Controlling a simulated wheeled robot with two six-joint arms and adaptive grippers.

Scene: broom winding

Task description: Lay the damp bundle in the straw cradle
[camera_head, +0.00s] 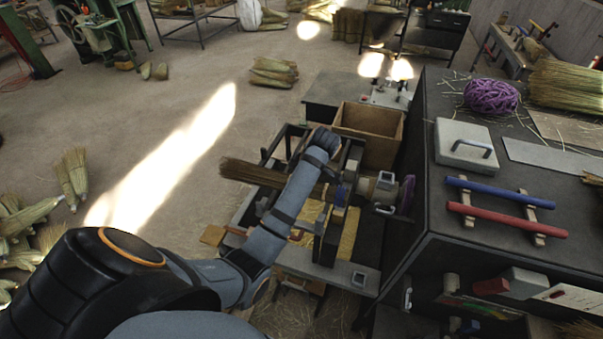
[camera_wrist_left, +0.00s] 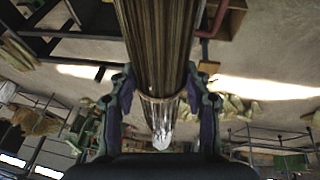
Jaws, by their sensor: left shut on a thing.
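The damp bundle (camera_head: 248,173) is a long, dark brown sheaf of straw, lying nearly level in the head view with its loose end to the left. My left arm crosses in front of its middle. In the left wrist view the bundle (camera_wrist_left: 158,45) runs down between the two fingers of my left gripper (camera_wrist_left: 162,108), which is shut on it. A pale, shiny band shows on its lower end. Below the bundle in the head view are yellow straw-coloured pads (camera_head: 348,232) in a dark frame, possibly the straw cradle; I cannot tell whether the bundle touches them. My right gripper is out of view.
A dark bench (camera_head: 470,225) stands close at the right, with purple twine (camera_head: 491,96) and blue and red bars. A wooden box (camera_head: 370,133) sits behind the frame. A machine head with a purple disc (camera_head: 406,194) is right of the bundle.

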